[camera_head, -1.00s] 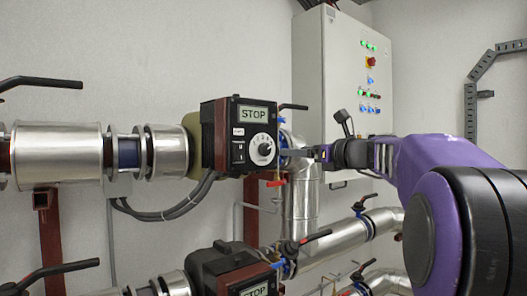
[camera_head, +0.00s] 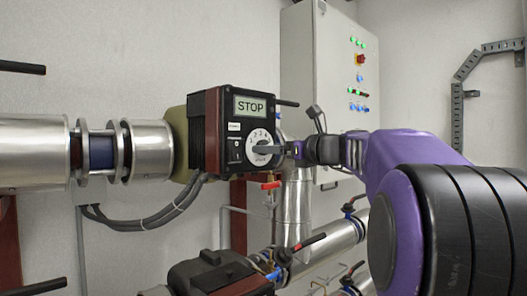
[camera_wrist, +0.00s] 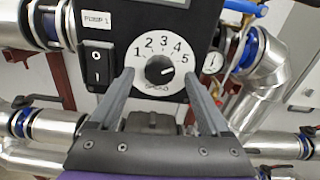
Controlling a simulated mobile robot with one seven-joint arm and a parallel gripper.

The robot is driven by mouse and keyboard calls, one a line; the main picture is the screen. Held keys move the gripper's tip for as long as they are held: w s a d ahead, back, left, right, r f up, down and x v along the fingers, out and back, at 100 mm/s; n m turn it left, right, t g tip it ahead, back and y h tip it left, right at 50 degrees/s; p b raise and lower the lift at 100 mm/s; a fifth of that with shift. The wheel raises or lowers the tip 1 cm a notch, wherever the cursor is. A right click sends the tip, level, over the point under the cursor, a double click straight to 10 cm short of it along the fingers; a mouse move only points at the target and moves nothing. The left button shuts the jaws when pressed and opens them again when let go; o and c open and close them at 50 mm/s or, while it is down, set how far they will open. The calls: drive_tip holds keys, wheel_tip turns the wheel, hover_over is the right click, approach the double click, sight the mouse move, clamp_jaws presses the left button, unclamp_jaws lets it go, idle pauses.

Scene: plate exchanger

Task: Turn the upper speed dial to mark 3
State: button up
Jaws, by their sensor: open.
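The upper speed dial is a round black knob (camera_wrist: 159,69) on a white plate marked 1 to 5, on a black pump controller (camera_head: 229,130). The plate (camera_head: 262,138) is partly covered by a finger in the head view. A small light line on the knob seems to point right, toward the 5 side; it is too small to be sure. My gripper (camera_wrist: 159,75) is open, one finger on each side of the knob. Neither finger visibly touches the knob. Whether the fingertips reach its depth is hard to tell. The controller's display (camera_head: 250,106) reads STOP.
A rocker switch (camera_wrist: 97,65) sits left of the dial, close to the left finger. A gauge (camera_wrist: 213,62) is at the right. A second controller (camera_head: 220,274) is below. A grey control cabinet (camera_head: 300,70) and silver pipes (camera_head: 298,205) stand behind my arm.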

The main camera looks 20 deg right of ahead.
drive_tip(key=shift+w+a, duration=0.15)
drive_tip(key=shift+w, duration=0.1)
clamp_jaws()
idle(0.4)
